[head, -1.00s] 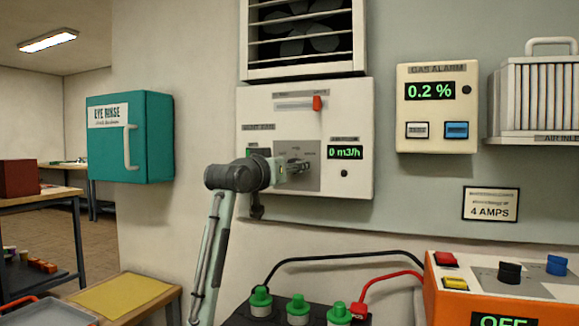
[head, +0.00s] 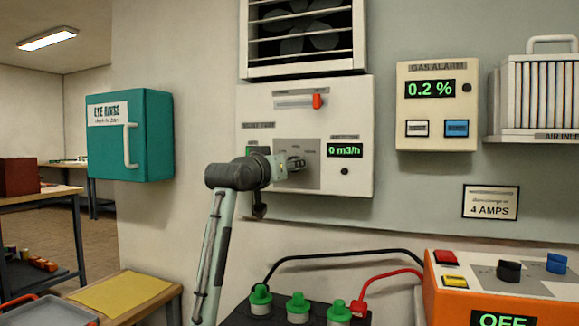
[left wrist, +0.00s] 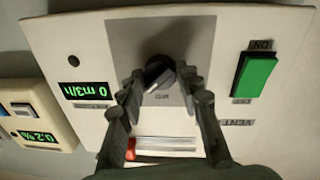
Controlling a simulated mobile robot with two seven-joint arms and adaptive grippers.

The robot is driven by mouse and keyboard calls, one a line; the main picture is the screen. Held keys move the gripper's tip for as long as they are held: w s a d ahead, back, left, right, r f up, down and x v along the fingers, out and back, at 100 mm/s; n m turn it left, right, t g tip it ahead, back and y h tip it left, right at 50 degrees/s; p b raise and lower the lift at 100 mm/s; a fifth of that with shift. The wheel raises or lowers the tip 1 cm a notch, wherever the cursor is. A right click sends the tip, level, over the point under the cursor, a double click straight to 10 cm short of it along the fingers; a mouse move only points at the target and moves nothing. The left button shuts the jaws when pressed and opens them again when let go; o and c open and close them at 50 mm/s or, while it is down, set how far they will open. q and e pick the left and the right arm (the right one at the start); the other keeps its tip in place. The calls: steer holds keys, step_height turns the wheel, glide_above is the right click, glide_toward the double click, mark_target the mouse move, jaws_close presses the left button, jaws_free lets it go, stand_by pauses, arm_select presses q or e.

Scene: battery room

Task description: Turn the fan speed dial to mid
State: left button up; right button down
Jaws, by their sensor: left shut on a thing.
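The fan speed dial (left wrist: 158,68) is a dark round knob on a grey plate (head: 310,150) of the white control panel. In the left wrist view the panel appears upside down, with a small label, seemingly MID, beside the dial. My left gripper (left wrist: 161,80) is shut on the dial, one finger on each side; it also shows in the head view (head: 293,164), covering the dial there. The dial's exact pointing direction is hard to make out. The panel display (head: 345,150) reads 0 m3/h. My right gripper is not in view.
A green switch (left wrist: 256,75) and a red slider (head: 317,101) sit close on the same panel. The fan grille (head: 303,45) is above, and the gas alarm (head: 437,130) is to the right. Green-capped battery terminals (head: 297,305) with black and red cables stand below.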

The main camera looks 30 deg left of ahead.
arm_select(q)
steer(key=shift+n+y, duration=0.4)
steer(key=shift+n, duration=4.3)
steer(key=o, duration=1.2)
steer(key=shift+c, duration=0.2)
steer(key=s+d, duration=0.2)
steer(key=s, duration=0.9)
steer(key=shift+s+d+f, duration=0.2)
steer(key=shift+s+f, duration=0.2)
